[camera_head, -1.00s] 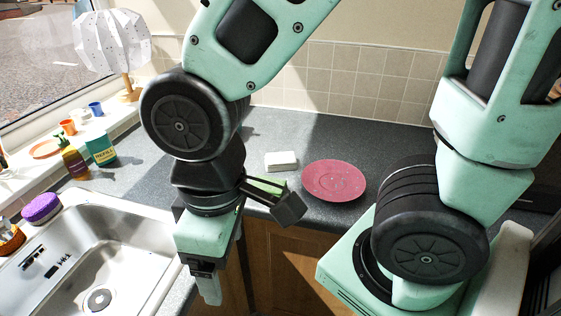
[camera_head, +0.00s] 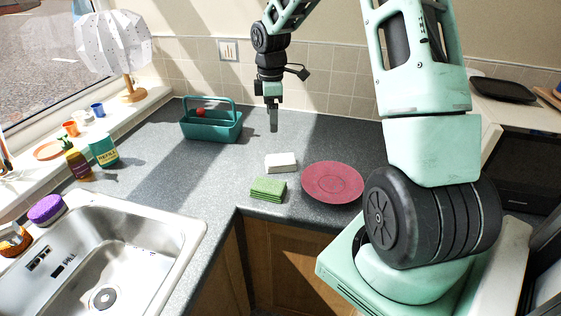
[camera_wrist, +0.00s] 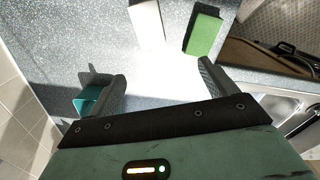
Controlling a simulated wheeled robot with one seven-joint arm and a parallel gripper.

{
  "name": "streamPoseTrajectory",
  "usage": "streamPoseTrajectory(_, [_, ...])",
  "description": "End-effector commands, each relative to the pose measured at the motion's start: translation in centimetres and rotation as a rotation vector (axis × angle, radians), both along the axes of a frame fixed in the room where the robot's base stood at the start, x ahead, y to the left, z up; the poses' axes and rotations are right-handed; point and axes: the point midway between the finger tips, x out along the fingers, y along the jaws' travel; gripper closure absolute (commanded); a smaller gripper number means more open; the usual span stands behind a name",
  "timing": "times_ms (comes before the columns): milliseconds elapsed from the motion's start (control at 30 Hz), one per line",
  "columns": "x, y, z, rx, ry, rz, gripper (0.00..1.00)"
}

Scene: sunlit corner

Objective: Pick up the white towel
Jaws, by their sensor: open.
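The white towel (camera_head: 281,162) is a small folded block lying on the grey counter, just behind a folded green cloth (camera_head: 268,189) and left of a dark red plate (camera_head: 333,182). My gripper (camera_head: 273,122) hangs pointing down over the counter, behind the white towel and apart from it. In the wrist view, my gripper (camera_wrist: 163,82) is open with nothing between its fingers. The white towel (camera_wrist: 147,20) shows at the top edge of that view, partly cut off, beside the green cloth (camera_wrist: 203,32).
A teal caddy (camera_head: 228,131) with a red item inside stands at the back left of the counter. The steel sink (camera_head: 138,232) is at front left. A tiled wall (camera_head: 325,80) closes off the back.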

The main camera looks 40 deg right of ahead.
Motion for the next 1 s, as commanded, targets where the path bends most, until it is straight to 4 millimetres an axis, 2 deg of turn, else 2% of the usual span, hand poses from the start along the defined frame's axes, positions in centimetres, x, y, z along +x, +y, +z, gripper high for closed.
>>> streamPoseTrajectory(33, [0.0, -1.7, -0.2, -0.001, 0.001, -0.002, 0.15])
streamPoseTrajectory(100, [-0.1, -3.1, -0.5, -0.002, 0.002, 0.005, 0.15])
streamPoseTrajectory(200, [-0.2, -3.8, -1.2, -0.004, 0.004, 0.011, 0.15])
streamPoseTrajectory(367, [-0.3, -3.7, -3.9, -0.003, 0.008, 0.011, 0.15])
streamPoseTrajectory(700, [-0.2, -3.5, -10.7, -0.003, 0.006, 0.011, 0.15])
streamPoseTrajectory(800, [-0.2, -3.6, -11.9, -0.004, 0.004, 0.011, 0.15])
streamPoseTrajectory(1000, [-0.2, -3.6, -13.0, -0.004, 0.003, 0.01, 0.15])
